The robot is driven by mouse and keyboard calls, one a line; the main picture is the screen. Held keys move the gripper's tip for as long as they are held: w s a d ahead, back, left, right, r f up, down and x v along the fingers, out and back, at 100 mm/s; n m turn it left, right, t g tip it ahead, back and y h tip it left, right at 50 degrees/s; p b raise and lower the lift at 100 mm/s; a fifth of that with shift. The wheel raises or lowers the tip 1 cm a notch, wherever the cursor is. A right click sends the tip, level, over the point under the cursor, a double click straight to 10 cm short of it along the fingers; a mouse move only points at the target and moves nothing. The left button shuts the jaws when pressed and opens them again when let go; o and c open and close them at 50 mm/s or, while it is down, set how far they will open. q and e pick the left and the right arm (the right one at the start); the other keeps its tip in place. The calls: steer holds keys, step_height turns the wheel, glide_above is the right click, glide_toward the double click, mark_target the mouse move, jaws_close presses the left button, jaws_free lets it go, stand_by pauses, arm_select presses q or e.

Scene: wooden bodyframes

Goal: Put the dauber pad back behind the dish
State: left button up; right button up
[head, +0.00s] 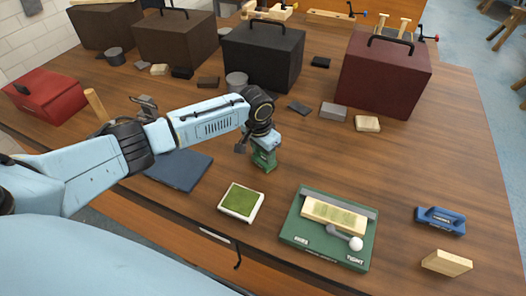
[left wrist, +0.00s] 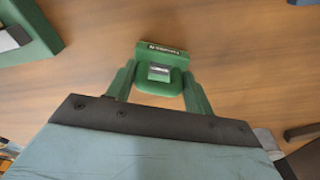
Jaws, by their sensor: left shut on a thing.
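The dauber pad (head: 264,158) is a small green block with a pale label. My left gripper (head: 263,148) points down at the table and is shut on it. In the left wrist view the pad (left wrist: 161,70) sits between the two green fingers of the gripper (left wrist: 160,88). The dish (head: 241,201) is a square white tray with a green inside, nearer the front edge. The pad is behind the dish and a little to its right. I cannot tell whether the pad touches the table. My right gripper is not in view.
A green fixture (head: 300,236) with a wooden block (head: 338,214) stands right of the dish. A dark blue mat (head: 180,169) lies to the left. A blue tool (head: 440,220) and a wooden block (head: 447,262) are far right. Several cases stand behind. Table around the pad is clear.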

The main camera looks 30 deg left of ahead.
mark_target(260, 162)
arm_select(q)
steer(key=shift+f, duration=0.15)
steer(key=o, duration=0.9)
steer(key=r, duration=0.4)
steer(key=s+r, duration=0.1)
steer(key=r, duration=0.7)
steer(key=shift+s+a+r, duration=0.15)
steer(key=shift+a, duration=0.1)
steer(key=shift+d, duration=0.1)
